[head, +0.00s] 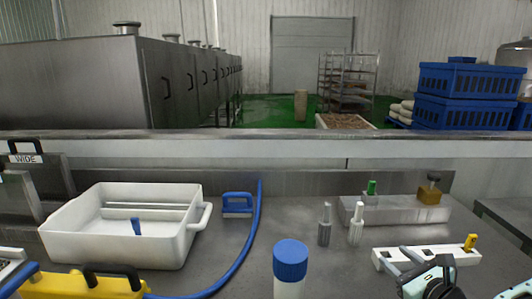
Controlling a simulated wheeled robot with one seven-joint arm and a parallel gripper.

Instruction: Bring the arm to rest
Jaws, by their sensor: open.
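My gripper (428,268) shows at the bottom right of the head view, in front of a white block (386,258) with a yellow peg. The gripper is open, and nothing shows held in it. Part of it and most of my arm are cut off by the lower edge. The gripper overlaps the block in the picture; I cannot tell whether they touch.
A white tub (70,240) with a blue item inside stands at left. A blue-capped bottle (290,262) stands at front centre, beside a blue hose (250,235). Two grey-and-white bottles (325,228) stand before a pale block (415,212). A yellow case (60,286) is front left.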

